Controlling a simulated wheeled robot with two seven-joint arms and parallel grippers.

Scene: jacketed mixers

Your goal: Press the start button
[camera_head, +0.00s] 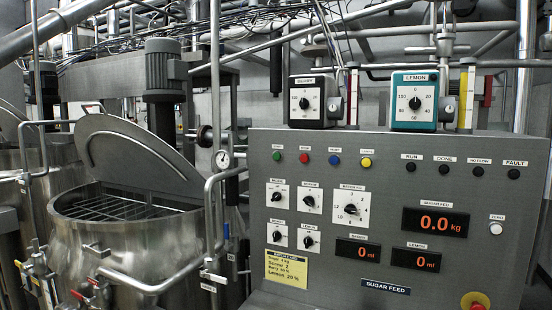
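The grey control panel (400,185) fills the right half of the view. Along its upper left is a row of small push buttons: a green button (277,156), a red button (305,159), a blue button (336,161) and a yellow button (366,163). Each has a small white label above it, too small to read surely; no label is clearly legible as start. A red emergency-type knob (475,301) on a yellow base shows at the bottom right, partly cut off. Neither of my grippers is in view.
A steel mixer (125,245) with its lid raised stands at left. Pipes and a gauge (223,159) rise beside the panel's left edge. Two dial boxes, BERRY (308,102) and LEMON (414,101), stand behind the panel top. Displays read 0.0 kg and 0 ml; the lamps look dark.

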